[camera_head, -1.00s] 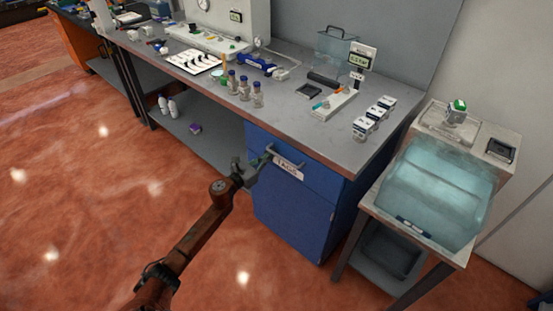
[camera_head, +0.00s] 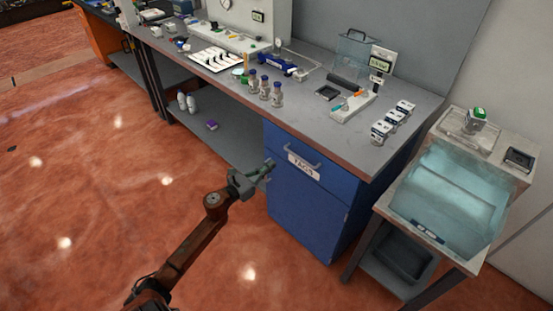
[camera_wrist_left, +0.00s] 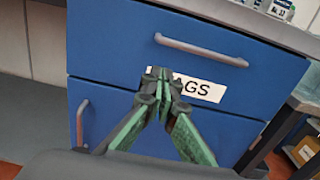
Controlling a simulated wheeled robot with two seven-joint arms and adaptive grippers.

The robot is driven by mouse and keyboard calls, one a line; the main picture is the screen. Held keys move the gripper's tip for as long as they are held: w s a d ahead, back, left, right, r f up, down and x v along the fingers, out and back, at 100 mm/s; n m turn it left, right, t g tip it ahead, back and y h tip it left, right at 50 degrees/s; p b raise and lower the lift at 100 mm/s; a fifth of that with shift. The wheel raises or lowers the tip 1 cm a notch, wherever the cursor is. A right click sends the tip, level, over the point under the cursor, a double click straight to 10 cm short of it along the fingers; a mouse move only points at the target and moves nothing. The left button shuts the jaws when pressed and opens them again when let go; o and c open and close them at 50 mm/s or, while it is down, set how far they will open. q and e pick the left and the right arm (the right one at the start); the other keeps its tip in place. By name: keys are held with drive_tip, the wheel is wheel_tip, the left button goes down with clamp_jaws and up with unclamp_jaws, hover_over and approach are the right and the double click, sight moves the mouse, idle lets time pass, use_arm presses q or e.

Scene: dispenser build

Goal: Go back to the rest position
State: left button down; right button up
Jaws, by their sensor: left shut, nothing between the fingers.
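My left gripper (camera_head: 266,168) is shut and empty in front of the blue drawer unit. In the left wrist view its green-padded fingers (camera_wrist_left: 161,76) meet at the tips and cover part of the drawer label. The drawer (camera_head: 308,170) is closed, with a grey handle (camera_head: 297,158) and a white label (camera_head: 304,166) on its front. In the left wrist view the handle (camera_wrist_left: 200,50) is above the fingertips and apart from them. My right gripper is in neither view.
The workbench (camera_head: 345,143) above carries several bottles (camera_head: 265,87), white boxes (camera_head: 381,130) and tools. A translucent-fronted cabinet (camera_head: 450,190) stands on a small table at the right. The orange floor (camera_head: 120,200) to the left is clear.

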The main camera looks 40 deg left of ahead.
use_arm(q)
drive_tip(key=shift+s, duration=1.9)
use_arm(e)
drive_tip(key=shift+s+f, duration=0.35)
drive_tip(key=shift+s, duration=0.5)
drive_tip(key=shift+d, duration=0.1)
